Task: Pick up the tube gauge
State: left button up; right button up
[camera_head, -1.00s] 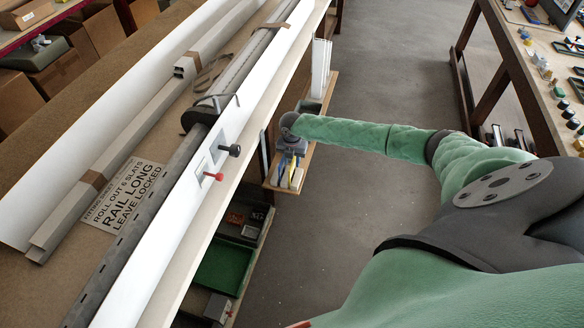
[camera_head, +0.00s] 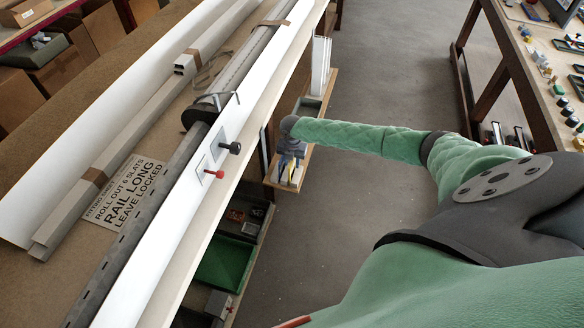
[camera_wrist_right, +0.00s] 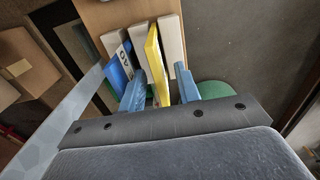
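My right gripper (camera_wrist_right: 160,88) is open, its two blue fingers pointing at a small rack of flat pieces. A yellow strip (camera_wrist_right: 156,62) stands between the fingers, with a gap on the right finger's side. A blue and white piece with dark print (camera_wrist_right: 121,66) is just left of it, close to the left finger. I cannot tell for sure which piece is the tube gauge. In the head view my right gripper (camera_head: 289,156) is over the small wooden shelf (camera_head: 284,185) at the bench side and hides part of the pieces. My left gripper is out of view.
Left of the shelf is the long bench with a dark slotted rail (camera_head: 140,228), a label sheet (camera_head: 124,194) and a red knob (camera_head: 217,174). White upright strips (camera_head: 320,64) stand behind the gripper. A green bin (camera_head: 224,264) sits below. The floor to the right is open.

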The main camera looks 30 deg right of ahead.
dwell(0.3)
grip_shut()
